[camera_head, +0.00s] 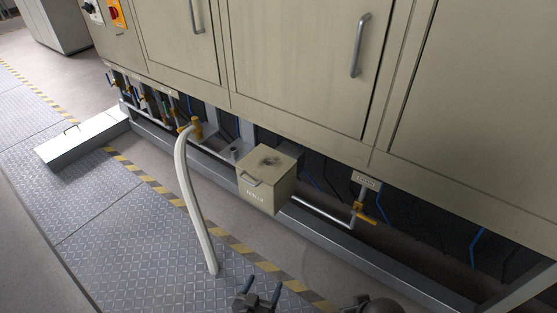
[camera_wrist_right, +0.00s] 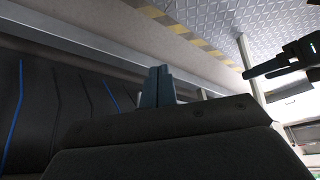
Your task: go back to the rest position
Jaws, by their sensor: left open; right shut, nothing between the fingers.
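My left gripper (camera_head: 263,287) shows at the bottom middle of the head view, above the floor plates. Its two fingers stand apart with nothing between them. A dark part of my right arm (camera_head: 372,304) shows at the bottom edge, right of it; its fingers are not visible there. In the right wrist view my right gripper (camera_wrist_right: 158,86) has its fingers together and holds nothing. What looks like my left gripper (camera_wrist_right: 283,64) shows at the right edge of that view. Neither gripper touches anything that I can see.
The beige furnace cabinet (camera_head: 290,60) fills the back. A beige box (camera_head: 266,180) with a handle sits at its base beside pipes and a yellow valve (camera_head: 362,214). A pale hose (camera_head: 191,200) runs down to the floor plates. A metal cover (camera_head: 85,138) lies at left.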

